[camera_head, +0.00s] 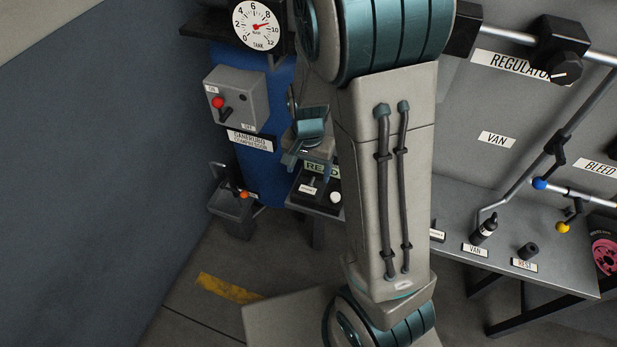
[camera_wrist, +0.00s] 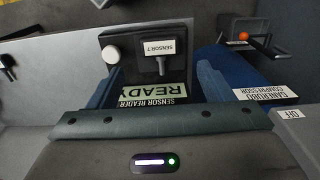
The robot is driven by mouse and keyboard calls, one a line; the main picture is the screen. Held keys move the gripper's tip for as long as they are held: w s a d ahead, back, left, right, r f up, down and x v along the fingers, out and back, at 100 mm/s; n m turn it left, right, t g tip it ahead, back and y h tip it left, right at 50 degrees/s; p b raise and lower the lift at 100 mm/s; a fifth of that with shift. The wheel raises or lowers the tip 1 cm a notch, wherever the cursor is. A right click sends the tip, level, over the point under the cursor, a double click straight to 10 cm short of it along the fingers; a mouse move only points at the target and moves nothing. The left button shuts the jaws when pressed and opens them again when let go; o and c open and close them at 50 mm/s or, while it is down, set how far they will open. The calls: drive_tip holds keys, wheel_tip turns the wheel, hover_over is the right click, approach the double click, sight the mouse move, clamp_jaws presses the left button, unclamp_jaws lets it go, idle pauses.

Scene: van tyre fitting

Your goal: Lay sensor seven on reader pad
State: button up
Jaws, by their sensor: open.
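The sensor reader (camera_wrist: 110,75) is a dark box with a pale green READY display (camera_wrist: 155,95). In the wrist view, a small grey stem-shaped sensor (camera_wrist: 162,66) sits on its black pad (camera_wrist: 135,70), beside a tag reading SENSOR 7 (camera_wrist: 160,47). In the head view the reader (camera_head: 297,193) stands on a small stand, partly hidden by my arm. My gripper (camera_head: 291,160) is open, just above and behind the reader. The sensor sits apart from the jaws, with nothing seen between them.
A blue compressor tank (camera_head: 283,90) with a grey switch box (camera_head: 236,98) stands close beside the reader. Floor at lower left is clear.

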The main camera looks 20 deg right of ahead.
drive_tip(key=s+r+n+t, duration=0.3)
drive_tip(key=s+r+n, duration=0.4)
drive_tip(key=s+r, duration=0.6)
wheel_tip(320, 180, up, 3)
drive_tip(key=shift+d+r, duration=0.2)
drive_tip(key=shift+d, duration=0.15)
